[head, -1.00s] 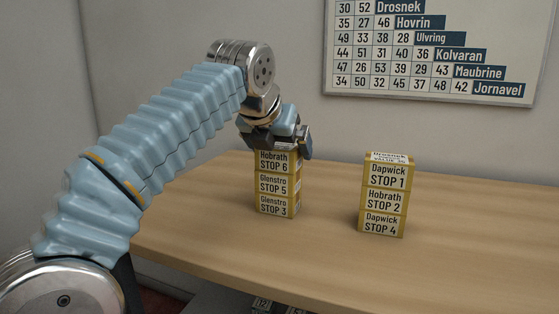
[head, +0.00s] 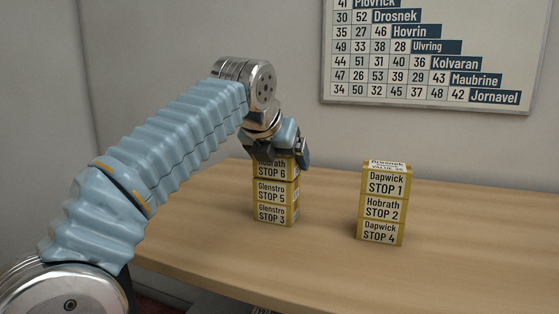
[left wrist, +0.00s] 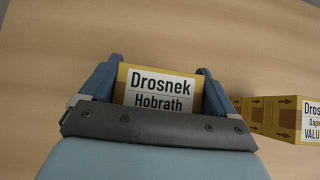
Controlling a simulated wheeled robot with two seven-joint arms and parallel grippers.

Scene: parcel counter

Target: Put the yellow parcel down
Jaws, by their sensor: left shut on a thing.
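A yellow parcel (head: 276,170) with a white label reading Hobrath STOP 6 is the top one of the left stack. My left gripper (head: 282,150) comes down on it from above, its fingers on either side of it. The gripper is shut on it and hides its upper part in the head view. In the left wrist view, the parcel's top label (left wrist: 160,90), reading Drosnek and Hobrath, shows between the fingers. The parcel sits directly above two yellow parcels marked Glenstro STOP 5 (head: 276,192) and STOP 3 (head: 275,214); no gap shows. My right gripper is not in view.
A second stack of yellow parcels (head: 383,206), with Dapwick STOP 1 on top, stands to the right; part of it shows in the left wrist view (left wrist: 258,114). The wooden counter (head: 475,250) is bare between and around the stacks. A number chart (head: 430,50) hangs on the wall behind.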

